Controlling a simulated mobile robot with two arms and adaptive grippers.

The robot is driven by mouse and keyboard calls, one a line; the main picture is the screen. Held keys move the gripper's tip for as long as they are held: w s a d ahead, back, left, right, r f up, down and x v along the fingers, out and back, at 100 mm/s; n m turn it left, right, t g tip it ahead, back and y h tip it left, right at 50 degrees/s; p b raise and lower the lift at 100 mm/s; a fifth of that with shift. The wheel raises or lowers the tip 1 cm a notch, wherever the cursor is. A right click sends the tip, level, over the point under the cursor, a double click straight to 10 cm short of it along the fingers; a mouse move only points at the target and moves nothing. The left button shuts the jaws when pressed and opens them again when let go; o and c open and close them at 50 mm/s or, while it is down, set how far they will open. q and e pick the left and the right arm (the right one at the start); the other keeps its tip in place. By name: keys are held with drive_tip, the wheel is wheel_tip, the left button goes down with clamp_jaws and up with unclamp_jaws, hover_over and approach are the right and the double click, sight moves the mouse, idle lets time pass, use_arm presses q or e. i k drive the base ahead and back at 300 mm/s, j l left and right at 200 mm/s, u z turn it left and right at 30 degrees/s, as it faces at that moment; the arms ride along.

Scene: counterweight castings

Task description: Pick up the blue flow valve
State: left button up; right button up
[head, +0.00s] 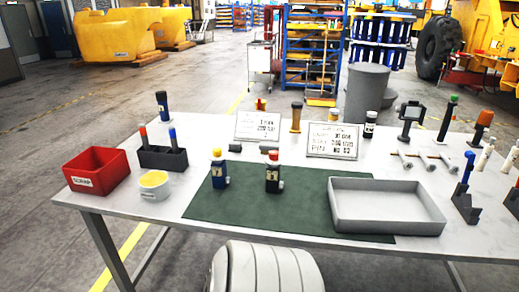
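Two small dark blue valve-like parts stand upright on the green mat (315,213). The left one (219,172) has a yellow top and a yellow mark; the right one (273,175) has a red top and a pale label. Which of them, if either, is the blue flow valve cannot be told for certain. Another dark blue upright part (162,105) stands at the back left of the table, and a blue-topped part (467,172) sits in a grey holder at the right. Neither of my grippers is in view.
A red bin (97,173), a round yellow-filled tub (153,185) and a dark rack (162,158) stand on the left. A grey tray (387,207) covers the mat's right part. Two signs (257,125) (334,140) stand behind. The mat's front left is clear.

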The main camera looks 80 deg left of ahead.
sight(219, 179)
drive_tip(key=u, duration=3.05)
